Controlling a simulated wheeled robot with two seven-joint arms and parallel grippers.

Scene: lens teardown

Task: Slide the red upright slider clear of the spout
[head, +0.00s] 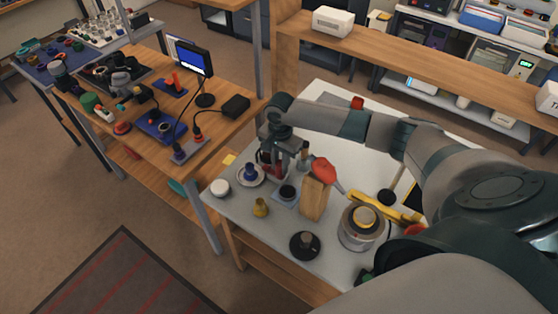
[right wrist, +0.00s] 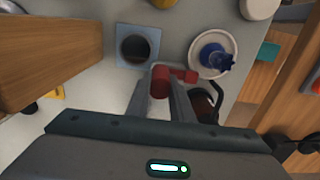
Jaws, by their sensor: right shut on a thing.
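My right gripper (head: 279,157) reaches down over the back left of the white table. In the right wrist view its two fingers (right wrist: 161,88) are shut on a red upright piece, the red slider (right wrist: 159,82). A red bar (right wrist: 184,75) shows just right of the fingertips. The red slider (head: 272,169) is partly hidden by the gripper in the head view. A dark round vessel (right wrist: 205,104) stands right of the fingers, partly covered by one of them. I cannot make out the spout or whether the slider touches it. My left gripper is not in view.
A dark cup on a square blue-grey mat (right wrist: 120,60) and a blue piece on a white saucer (right wrist: 229,45) stand close by. A wooden block (head: 316,197) stands right of the gripper. The table's left edge is near.

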